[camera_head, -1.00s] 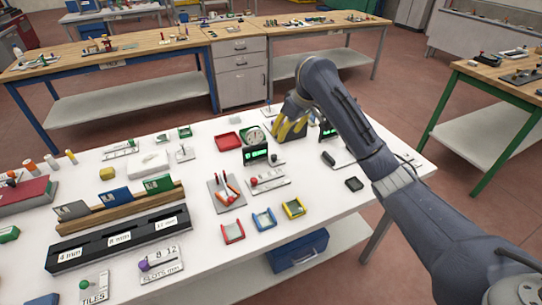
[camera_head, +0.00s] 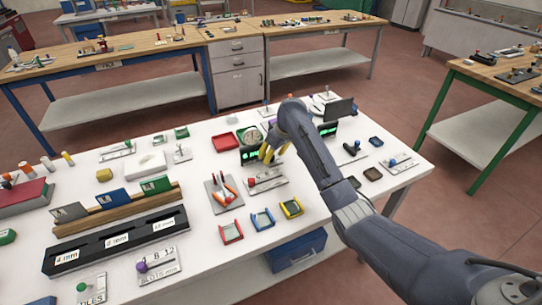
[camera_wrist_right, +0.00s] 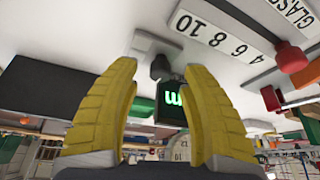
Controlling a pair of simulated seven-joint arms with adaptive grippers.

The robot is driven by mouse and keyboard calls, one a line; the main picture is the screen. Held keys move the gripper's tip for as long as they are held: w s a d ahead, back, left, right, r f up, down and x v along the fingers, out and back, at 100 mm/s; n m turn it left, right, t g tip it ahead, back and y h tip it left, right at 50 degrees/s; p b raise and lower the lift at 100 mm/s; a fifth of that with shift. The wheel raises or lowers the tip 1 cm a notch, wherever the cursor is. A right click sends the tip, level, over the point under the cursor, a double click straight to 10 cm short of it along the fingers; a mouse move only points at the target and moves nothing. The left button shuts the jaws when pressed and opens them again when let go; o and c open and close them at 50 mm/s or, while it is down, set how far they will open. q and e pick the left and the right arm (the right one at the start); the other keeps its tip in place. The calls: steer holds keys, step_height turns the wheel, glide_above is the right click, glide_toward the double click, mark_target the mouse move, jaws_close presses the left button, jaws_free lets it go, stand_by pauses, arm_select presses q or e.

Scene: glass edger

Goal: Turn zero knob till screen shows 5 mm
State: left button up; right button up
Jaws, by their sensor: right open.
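A small black screen (camera_head: 250,156) with green characters stands near the middle of the white table. In the right wrist view, this screen (camera_wrist_right: 172,104) shows "mm" between my fingers; its number is not readable. A dark grey knob (camera_wrist_right: 160,67) sits beside it, beyond my fingertips and apparently untouched. I cannot read a label confirming it as the zero knob. My right gripper (camera_head: 271,151) is open and empty, with yellow fingers in front of the screen's right side, hiding the knob in the head view. The fingers also show in the wrist view (camera_wrist_right: 160,85). My left gripper is not in view.
A scale plate (camera_head: 269,181) with a red knob (camera_head: 252,182) lies just in front. A second green-lit screen (camera_head: 328,129) stands to the right behind my arm. A round dial (camera_head: 251,136) and a red tray (camera_head: 224,142) are behind. Coloured holders (camera_head: 262,219) lie nearer.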

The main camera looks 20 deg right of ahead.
steer(key=shift+w+a+f, duration=0.1)
steer(key=shift+w+f, duration=0.1)
steer(key=shift+f, duration=0.3)
steer(key=shift+c, duration=0.2)
jaws_close()
